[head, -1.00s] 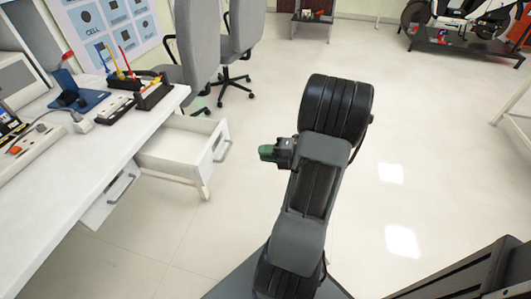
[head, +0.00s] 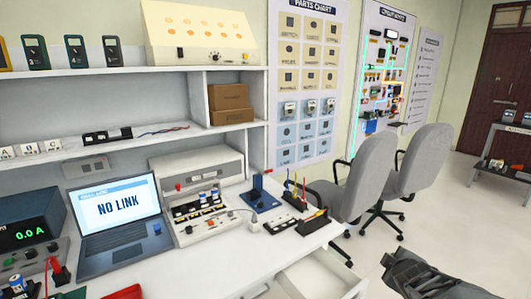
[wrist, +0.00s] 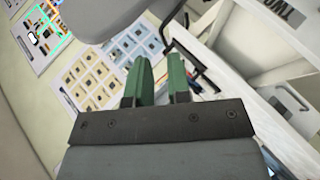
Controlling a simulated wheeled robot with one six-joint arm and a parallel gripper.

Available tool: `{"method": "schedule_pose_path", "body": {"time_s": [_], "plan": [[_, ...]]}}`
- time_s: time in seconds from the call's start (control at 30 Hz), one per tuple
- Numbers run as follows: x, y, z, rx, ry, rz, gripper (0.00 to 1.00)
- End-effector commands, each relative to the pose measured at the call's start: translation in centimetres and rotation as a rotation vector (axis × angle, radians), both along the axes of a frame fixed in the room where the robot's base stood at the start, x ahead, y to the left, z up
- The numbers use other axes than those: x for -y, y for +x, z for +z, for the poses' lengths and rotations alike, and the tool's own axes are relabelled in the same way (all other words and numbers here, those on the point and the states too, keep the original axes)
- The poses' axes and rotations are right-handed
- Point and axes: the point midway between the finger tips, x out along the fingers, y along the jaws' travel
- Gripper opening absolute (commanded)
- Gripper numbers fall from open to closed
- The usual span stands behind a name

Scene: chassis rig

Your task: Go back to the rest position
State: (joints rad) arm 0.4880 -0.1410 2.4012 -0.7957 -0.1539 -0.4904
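My gripper (wrist: 161,72) shows in the wrist view with two green fingers standing apart. Nothing is held between them. In the head view only a dark part of my arm shows at the bottom right, and the fingers are out of sight there. The wrist view is tilted and looks past the fingers toward a grey chair back, the wall charts and the desk side.
A white desk (head: 215,262) holds a laptop (head: 118,222) reading "NO LINK" and a grey test unit (head: 197,170). An open drawer (head: 318,278) juts out at its right end. Two grey chairs (head: 366,172) stand beyond.

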Motion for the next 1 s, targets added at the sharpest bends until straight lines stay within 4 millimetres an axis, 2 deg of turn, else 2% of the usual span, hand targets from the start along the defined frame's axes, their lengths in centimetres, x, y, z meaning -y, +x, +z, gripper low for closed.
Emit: {"method": "schedule_pose_path", "body": {"time_s": [0.03, 0.1, 0.3, 0.4, 0.5, 0.7, 1.0], "plan": [[-1.9, -0.8, 3.9, -0.012, 0.080, -0.083, 0.18], [-4.3, -2.4, 6.0, -0.052, 0.218, -0.212, 0.18], [-11.7, -8.0, 9.7, -0.216, 0.574, -0.478, 0.18], [-14.7, -10.5, 10.8, -0.307, 0.694, -0.552, 0.18], [-16.7, -12.3, 11.5, -0.378, 0.766, -0.598, 0.18], [-18.4, -13.9, 11.8, -0.442, 0.821, -0.634, 0.18], [-18.4, -14.0, 11.8, -0.446, 0.823, -0.636, 0.18]]}}
